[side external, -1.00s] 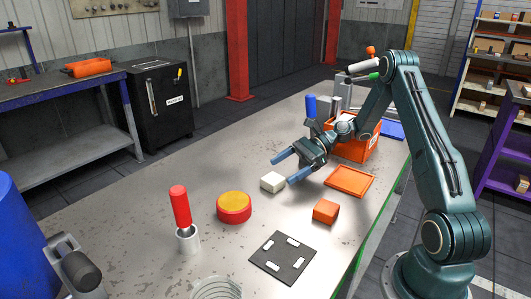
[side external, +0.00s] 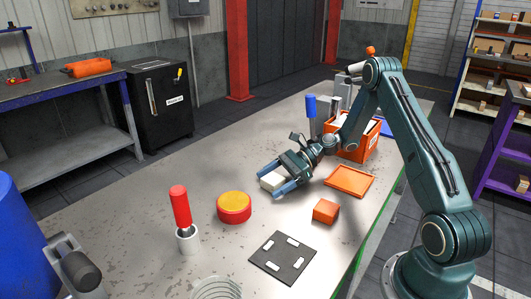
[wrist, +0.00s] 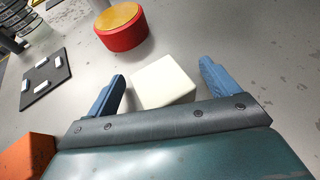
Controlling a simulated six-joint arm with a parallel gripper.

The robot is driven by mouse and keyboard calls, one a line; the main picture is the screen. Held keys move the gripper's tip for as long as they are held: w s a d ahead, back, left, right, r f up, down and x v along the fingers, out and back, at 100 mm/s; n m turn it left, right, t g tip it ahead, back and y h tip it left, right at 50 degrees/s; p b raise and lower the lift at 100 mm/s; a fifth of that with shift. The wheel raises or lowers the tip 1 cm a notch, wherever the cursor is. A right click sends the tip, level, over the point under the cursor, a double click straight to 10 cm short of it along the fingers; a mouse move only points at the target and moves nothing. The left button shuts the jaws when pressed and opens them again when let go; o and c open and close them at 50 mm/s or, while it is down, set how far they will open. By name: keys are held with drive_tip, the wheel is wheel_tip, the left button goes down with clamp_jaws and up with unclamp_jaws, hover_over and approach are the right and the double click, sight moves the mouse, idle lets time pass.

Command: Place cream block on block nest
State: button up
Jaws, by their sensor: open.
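The cream block (side external: 271,180) lies on the metal table. In the wrist view the cream block (wrist: 163,82) sits between my two blue fingers, with a gap on each side. My gripper (side external: 272,183) is open and low over the table around the block; its fingers also show in the wrist view (wrist: 160,80). The block nest, a dark square plate with white corner marks (side external: 283,258), lies flat near the front of the table with nothing on it. The nest also shows at the left of the wrist view (wrist: 45,75).
A red and yellow round piece (side external: 234,208) stands left of the block. An orange block (side external: 326,211) and an orange tray (side external: 350,181) lie to the right. A red-handled piece stands in a white cup (side external: 188,239). An orange bin (side external: 354,147) is behind.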

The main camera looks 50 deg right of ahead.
sight(272, 178)
idle(0.4)
drive_tip(key=c, duration=1.6)
drive_tip(key=shift+o, duration=0.2)
drive_tip(key=shift+r, duration=0.1)
drive_tip(key=shift+r, duration=4.95)
drive_tip(key=shift+w+a, duration=0.1)
drive_tip(key=shift+c, duration=0.2)
